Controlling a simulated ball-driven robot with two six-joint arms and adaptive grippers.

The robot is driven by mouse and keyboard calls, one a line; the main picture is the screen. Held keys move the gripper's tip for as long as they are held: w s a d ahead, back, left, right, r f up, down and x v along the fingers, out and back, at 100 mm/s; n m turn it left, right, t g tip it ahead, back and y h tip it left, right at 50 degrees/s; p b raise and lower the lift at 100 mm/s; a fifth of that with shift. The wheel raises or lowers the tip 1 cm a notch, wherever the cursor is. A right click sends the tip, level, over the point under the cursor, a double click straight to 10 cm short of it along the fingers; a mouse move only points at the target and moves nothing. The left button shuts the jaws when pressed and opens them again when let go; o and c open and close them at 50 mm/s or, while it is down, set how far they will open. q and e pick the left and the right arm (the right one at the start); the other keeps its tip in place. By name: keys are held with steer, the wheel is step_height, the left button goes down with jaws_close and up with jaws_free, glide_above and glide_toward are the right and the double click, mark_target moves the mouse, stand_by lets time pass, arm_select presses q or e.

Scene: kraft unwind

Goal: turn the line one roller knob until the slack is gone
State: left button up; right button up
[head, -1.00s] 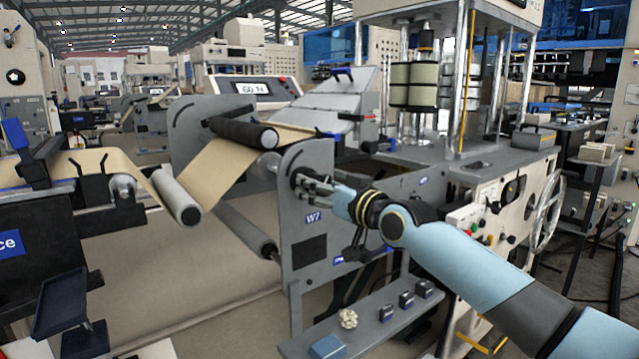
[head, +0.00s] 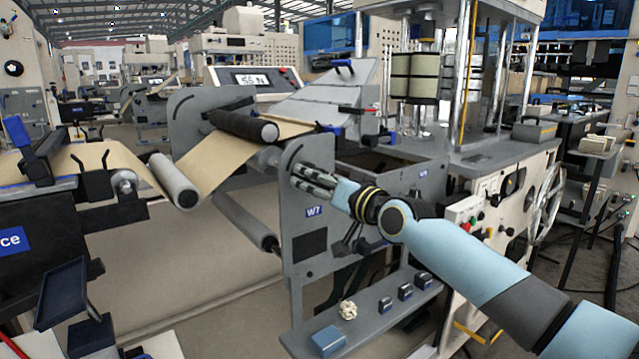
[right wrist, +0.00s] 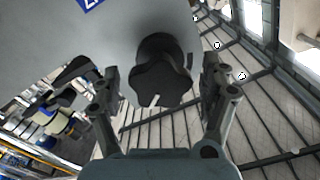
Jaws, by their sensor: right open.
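The black lobed roller knob (right wrist: 160,78) with a white mark sits on the grey side plate (right wrist: 85,45) in the right wrist view. My right gripper (right wrist: 163,88) is open, with one finger on either side of the knob and gaps visible. In the head view my right gripper (head: 308,178) reaches the W7 side plate (head: 305,235) and hides the knob. The tan kraft web (head: 225,165) runs from the grey roller (head: 174,181) up to the dark roller (head: 243,125) and looks fairly straight. My left gripper is not in view.
A tension display (head: 250,79) reads about 55 N. Below my right arm, a grey shelf (head: 375,325) carries a blue box (head: 327,341), a crumpled pale piece (head: 347,309) and several small dark blocks. A handwheel (head: 546,203) stands at right.

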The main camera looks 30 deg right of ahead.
steer(key=s+p, duration=0.4)
steer(key=s, duration=0.3)
steer(key=shift+d, duration=0.3)
